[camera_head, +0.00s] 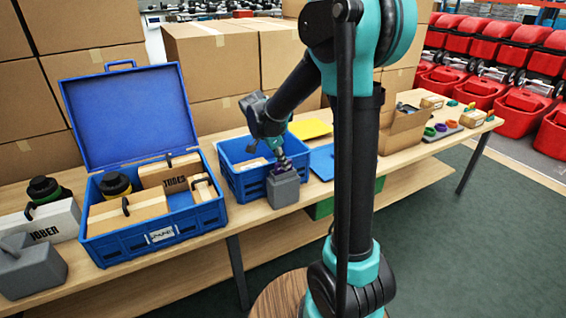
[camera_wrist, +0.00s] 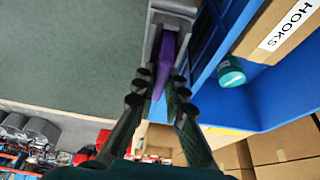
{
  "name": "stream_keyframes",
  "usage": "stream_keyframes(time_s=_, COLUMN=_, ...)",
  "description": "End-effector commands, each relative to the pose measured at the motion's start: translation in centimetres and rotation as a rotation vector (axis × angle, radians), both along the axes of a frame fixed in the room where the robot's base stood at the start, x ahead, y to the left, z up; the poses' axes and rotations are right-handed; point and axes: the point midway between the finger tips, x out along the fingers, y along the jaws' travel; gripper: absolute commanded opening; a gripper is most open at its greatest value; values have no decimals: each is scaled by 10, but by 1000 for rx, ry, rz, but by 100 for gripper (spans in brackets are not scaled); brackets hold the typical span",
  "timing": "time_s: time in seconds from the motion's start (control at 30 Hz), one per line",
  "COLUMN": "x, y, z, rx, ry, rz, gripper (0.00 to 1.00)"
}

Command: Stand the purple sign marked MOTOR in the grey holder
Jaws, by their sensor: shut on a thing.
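My gripper (camera_head: 279,157) points down over the grey holder (camera_head: 284,190), which stands at the table's front edge beside the small blue bin. The gripper is shut on the purple sign (camera_wrist: 164,62), seen edge-on between the fingertips (camera_wrist: 160,96) in the wrist view. The sign's far end lies between the walls of the grey holder (camera_wrist: 153,40), in line with its slot. I cannot tell how deep it sits. Only a sliver of purple shows in the head view, and the MOTOR marking is hidden.
The open blue bin (camera_head: 238,184) stands just behind and left of the holder. A large blue box (camera_head: 150,240) with a raised lid is further left. A yellow panel (camera_head: 309,129) and a blue panel (camera_head: 322,162) lie to the right. A cardboard box (camera_head: 402,132) stands beyond.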

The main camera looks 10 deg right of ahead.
Motion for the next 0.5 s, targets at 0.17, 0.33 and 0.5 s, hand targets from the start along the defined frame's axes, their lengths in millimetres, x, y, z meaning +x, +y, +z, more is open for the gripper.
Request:
stream_keyframes(time_s=0.17, x=0, y=0, z=-1, rx=0, ry=0, rz=0, gripper=0)
stream_keyframes(time_s=0.33, x=0, y=0, z=-1, rx=0, ry=0, rz=0, gripper=0)
stream_keyframes(time_s=0.5, x=0, y=0, z=-1, rx=0, ry=0, rz=0, gripper=14)
